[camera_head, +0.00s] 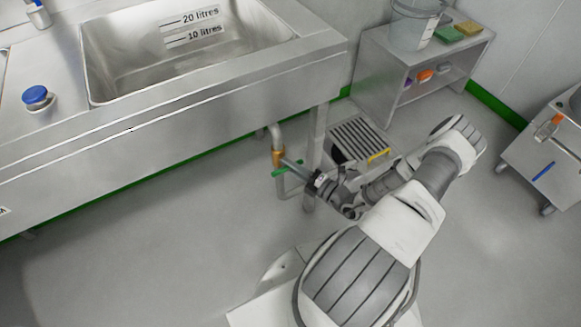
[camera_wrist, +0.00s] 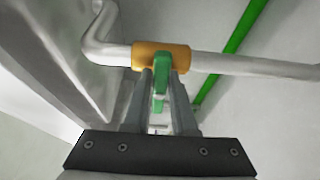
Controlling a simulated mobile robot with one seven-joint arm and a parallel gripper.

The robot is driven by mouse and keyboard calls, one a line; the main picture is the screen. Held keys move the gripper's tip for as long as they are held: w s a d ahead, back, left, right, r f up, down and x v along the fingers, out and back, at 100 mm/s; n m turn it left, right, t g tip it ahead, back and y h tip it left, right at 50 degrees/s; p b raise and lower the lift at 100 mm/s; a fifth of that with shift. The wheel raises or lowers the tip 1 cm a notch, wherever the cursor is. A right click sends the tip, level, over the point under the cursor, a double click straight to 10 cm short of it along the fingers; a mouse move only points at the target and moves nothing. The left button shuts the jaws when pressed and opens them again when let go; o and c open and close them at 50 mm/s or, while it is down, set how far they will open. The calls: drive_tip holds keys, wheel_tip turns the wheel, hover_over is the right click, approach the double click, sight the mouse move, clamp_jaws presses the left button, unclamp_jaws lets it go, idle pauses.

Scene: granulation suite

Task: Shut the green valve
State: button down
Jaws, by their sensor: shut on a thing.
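The green valve (camera_wrist: 159,88) is a green lever on an orange-brown body (camera_wrist: 160,57) set in a grey pipe. In the wrist view the lever points down the picture from the body, lying between my gripper's (camera_wrist: 163,85) two fingers, which are shut on it. In the head view the valve body (camera_head: 278,158) sits under the front edge of the sink, and my gripper (camera_head: 290,165) reaches it from the right. A green part of the lever (camera_head: 281,172) shows there; the rest is hidden by the gripper.
The steel sink (camera_head: 185,60) stands above the valve, with a leg beside my arm. A floor drain grate (camera_head: 358,138) with a yellow part (camera_head: 379,156) lies behind the arm. A low shelf (camera_head: 425,62) with a bucket (camera_head: 414,25) stands at the back. The floor at left is clear.

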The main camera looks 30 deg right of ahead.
idle(0.4)
drive_tip(key=c, duration=0.7)
unclamp_jaws()
drive_tip(key=p+v, duration=0.2)
drive_tip(key=v, duration=1.5)
drive_tip(key=shift+s+d+p, duration=0.1)
drive_tip(key=shift+s+p, duration=0.1)
drive_tip(key=shift+p, duration=0.1)
